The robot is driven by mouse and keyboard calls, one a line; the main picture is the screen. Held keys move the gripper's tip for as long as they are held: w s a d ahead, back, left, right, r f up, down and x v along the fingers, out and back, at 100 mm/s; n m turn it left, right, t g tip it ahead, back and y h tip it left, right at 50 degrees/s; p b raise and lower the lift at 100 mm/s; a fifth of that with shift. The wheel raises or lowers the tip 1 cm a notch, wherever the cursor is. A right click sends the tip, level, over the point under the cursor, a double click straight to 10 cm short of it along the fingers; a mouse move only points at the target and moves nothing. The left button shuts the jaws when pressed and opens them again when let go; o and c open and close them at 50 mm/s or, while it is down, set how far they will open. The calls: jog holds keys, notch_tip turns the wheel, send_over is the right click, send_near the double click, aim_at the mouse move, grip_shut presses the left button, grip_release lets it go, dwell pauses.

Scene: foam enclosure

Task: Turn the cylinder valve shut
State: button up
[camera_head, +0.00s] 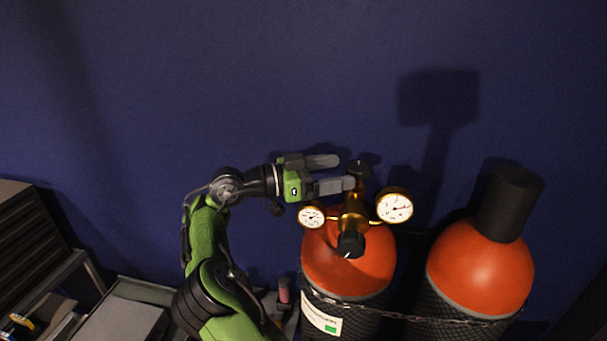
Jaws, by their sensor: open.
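The left gas cylinder (340,268) has an orange-red top and a dark mesh-covered body. It carries a brass regulator (352,216) with a black knob (351,244) at its front. A small dark handwheel (359,168), apparently the cylinder valve, sits at the top of the brass stem. My gripper (345,173) is open, coming from the left with its two grey fingers pointing right. Its fingertips are close to the left side of the handwheel. I cannot tell whether they touch it. The lower fingertip partly overlaps the stem area.
Two white dial gauges (394,207) and (311,215) flank the regulator. A second orange cylinder (481,265) with a black cap (509,202) stands at the right. A chain (440,319) crosses both cylinders. A dark blue wall (250,80) is behind. Grey shelving (33,230) stands at the left.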

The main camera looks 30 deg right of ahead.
jog(key=w+a, duration=0.1)
jog(key=a, duration=0.7)
jog(key=shift+w, duration=0.25)
